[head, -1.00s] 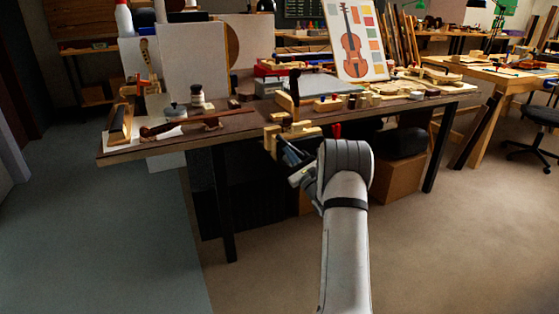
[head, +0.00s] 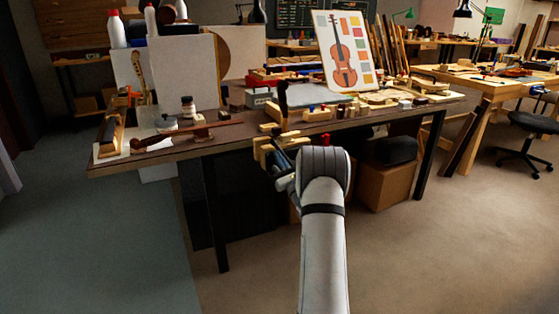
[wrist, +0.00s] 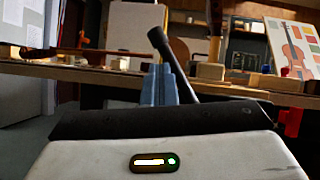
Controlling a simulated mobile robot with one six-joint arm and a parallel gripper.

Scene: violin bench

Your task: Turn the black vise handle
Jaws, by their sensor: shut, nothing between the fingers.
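The black vise handle (wrist: 176,58) is a dark bar with a round knob at its upper end. In the wrist view it slants from upper left to lower right, its lower end hidden behind my wrist housing. My gripper (wrist: 160,72) shows blue-grey fingers, shut and empty, just left of the bar and below its knob. Whether they touch the bar I cannot tell. In the head view my gripper (head: 277,164) is at the bench's front edge, by the pale wooden vise (head: 264,146). My wrist covers part of that area, and the handle is not clear there.
The workbench (head: 240,143) carries a violin poster (head: 342,50), jars, wooden blocks and tools. A cardboard box (head: 385,185) stands under it at right. In the wrist view a red part (wrist: 291,122) is at right. The floor in front is clear.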

